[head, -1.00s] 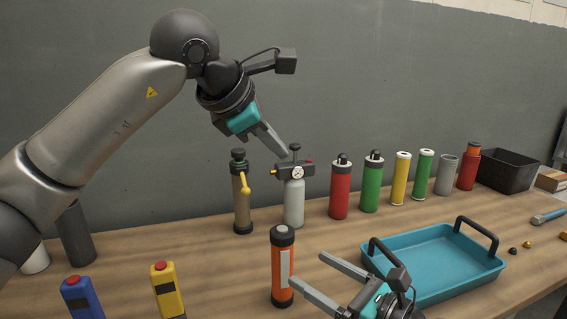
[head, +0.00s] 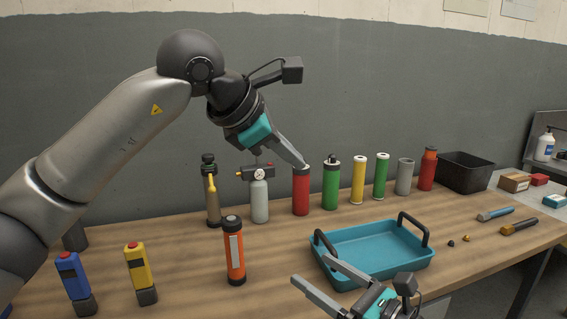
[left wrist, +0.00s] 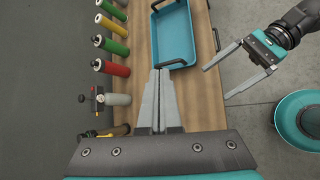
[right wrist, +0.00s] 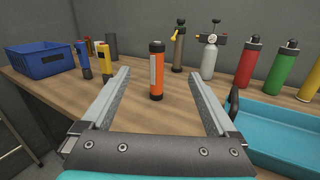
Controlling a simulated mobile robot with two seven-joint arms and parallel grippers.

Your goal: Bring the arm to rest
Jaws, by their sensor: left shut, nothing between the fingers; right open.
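My left arm comes in from the left in the head view. My left gripper (head: 303,163) is shut and empty, high above the bench and in front of the red cylinder in the picture. In the left wrist view its fingers (left wrist: 160,72) are together over the bench. My right gripper (head: 316,276) is open and empty at the bottom of the head view, in front of the teal tray (head: 375,262). In the right wrist view, an orange cylinder (right wrist: 157,75) stands upright beyond and between the open fingers (right wrist: 160,80), apart from them.
A row of upright cylinders, including a red one (head: 300,195) and a green one (head: 331,188), stands along the back. Yellow (head: 138,270) and blue (head: 72,275) devices stand at the left. A black bin (head: 466,174) is at the back right. Tools lie right of the tray.

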